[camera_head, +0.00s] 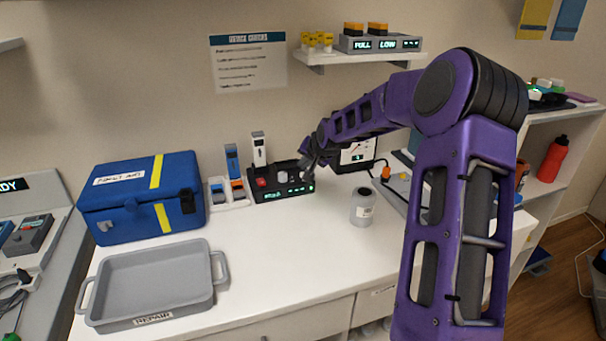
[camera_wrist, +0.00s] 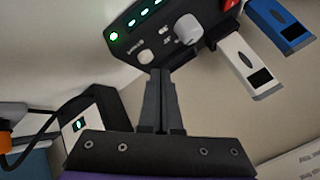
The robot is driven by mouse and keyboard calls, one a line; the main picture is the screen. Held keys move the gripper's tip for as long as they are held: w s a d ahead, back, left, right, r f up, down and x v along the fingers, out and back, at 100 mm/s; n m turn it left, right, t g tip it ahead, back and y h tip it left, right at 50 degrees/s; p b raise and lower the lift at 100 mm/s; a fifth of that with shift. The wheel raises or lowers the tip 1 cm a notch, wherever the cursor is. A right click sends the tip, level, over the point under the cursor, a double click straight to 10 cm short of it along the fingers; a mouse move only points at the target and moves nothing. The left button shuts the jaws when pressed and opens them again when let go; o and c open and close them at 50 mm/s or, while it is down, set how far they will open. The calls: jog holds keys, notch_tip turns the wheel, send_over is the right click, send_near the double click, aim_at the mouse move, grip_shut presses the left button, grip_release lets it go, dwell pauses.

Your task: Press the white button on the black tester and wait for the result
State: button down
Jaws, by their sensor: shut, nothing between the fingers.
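The black tester (camera_head: 272,196) stands at the back of the white counter, with a red button, a whitish knob and a green display. In the wrist view the tester (camera_wrist: 168,45) fills the top, with several green lights, a pale knob (camera_wrist: 187,29) and a small white button (camera_wrist: 146,57). My gripper (camera_wrist: 161,74) is shut and empty. Its tips are at the tester's edge in the picture, just beside and below the white button; I cannot tell whether they touch it. In the head view my gripper (camera_head: 308,161) is over the tester's right end, and hides part of it.
A blue case (camera_head: 128,205) and grey tray (camera_head: 150,285) are left. Middle counter is clear.

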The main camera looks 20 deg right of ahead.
jog(key=shift+f, duration=0.1)
dwell(0.5)
jog(key=shift+f, duration=0.35)
jog(key=shift+f+b, duration=0.5)
jog(key=shift+b, duration=0.1)
dwell(0.4)
dwell(0.4)
jog(key=shift+r+p, duration=0.65)
jog(key=shift+r, duration=0.3)
jog(key=shift+r, duration=0.1)
notch_tip(320, 180, up, 5)
jog(key=p, duration=0.3)
dwell(0.5)
